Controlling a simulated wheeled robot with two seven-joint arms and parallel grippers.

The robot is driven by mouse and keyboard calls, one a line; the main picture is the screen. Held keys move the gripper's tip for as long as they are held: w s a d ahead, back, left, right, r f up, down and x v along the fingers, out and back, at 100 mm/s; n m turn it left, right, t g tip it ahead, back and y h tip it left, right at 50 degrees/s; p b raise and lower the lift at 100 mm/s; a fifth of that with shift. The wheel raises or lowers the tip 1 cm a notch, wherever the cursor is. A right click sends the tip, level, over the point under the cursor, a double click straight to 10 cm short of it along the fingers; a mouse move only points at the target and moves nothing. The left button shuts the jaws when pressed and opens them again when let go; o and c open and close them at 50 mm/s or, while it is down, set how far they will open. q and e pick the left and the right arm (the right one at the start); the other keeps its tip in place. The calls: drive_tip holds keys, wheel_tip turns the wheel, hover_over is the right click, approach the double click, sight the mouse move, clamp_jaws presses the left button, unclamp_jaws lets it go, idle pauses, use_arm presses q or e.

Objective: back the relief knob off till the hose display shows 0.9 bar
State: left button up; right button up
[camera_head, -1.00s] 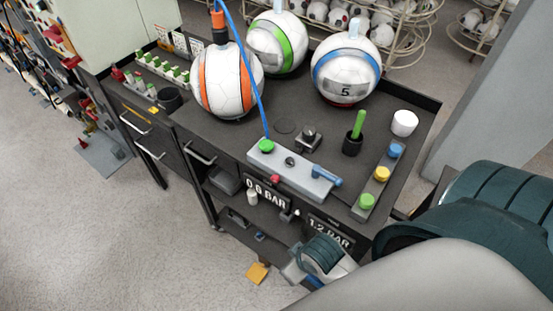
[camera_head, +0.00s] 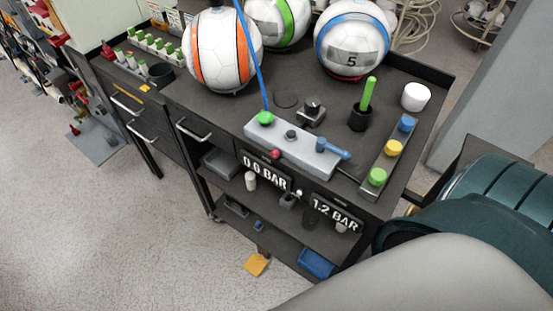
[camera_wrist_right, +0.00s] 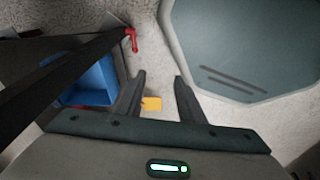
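A grey valve block (camera_head: 305,150) lies on the dark cart top in the head view. It carries a green knob (camera_head: 265,118), a dark knob (camera_head: 291,135), a red knob (camera_head: 275,154) on its front side and a blue lever (camera_head: 332,149). I cannot tell which is the relief knob. Two displays hang on the cart front: one reads 0.0 BAR (camera_head: 265,174), the other 1.2 BAR (camera_head: 335,214). Their small labels are unreadable. My right gripper (camera_wrist_right: 159,92) is open and empty above the floor in the right wrist view, outside the head view. My left gripper is not in view.
A blue hose (camera_head: 252,60) runs from the green knob up past the orange-striped ball (camera_head: 226,50). A black cup with a green stick (camera_head: 360,116) and a strip of coloured buttons (camera_head: 394,148) stand at right. A blue bin (camera_head: 316,262) sits low; it shows in the wrist view (camera_wrist_right: 92,84).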

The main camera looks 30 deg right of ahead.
drive_tip(key=s+d+f+b, duration=0.2)
drive_tip(key=s+f+b, duration=0.1)
drive_tip(key=s+f, duration=0.8)
drive_tip(key=shift+g, duration=0.4)
drive_tip(key=shift+d+r, duration=0.1)
drive_tip(key=shift+c, duration=0.6)
drive_tip(key=shift+s, duration=0.1)
